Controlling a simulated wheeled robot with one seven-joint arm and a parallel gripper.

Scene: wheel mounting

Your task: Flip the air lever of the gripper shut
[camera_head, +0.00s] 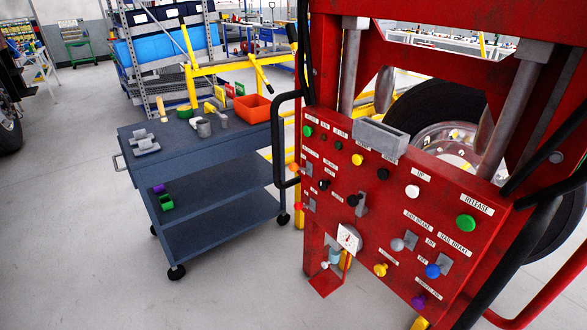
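A red machine with a control panel (375,185) stands at the right. The panel carries several coloured knobs and levers with small white labels. A black lever (353,200) on a grey plate sits left of centre. A grey lever (398,244) and a blue-knobbed lever (433,270) sit lower right, near labels that seem to read ARM BRAKE and MAIN BRAKE. A green button (466,223) is under the label RELEASE. Most other labels are too small to read, so I cannot tell which lever is the air lever. My gripper is not in view.
A dark blue cart (205,140) with small parts and an orange bin (252,108) stands left of the machine. A black handle (284,140) juts from the panel's left side. A wheel (440,125) shows behind the panel. The floor at lower left is clear.

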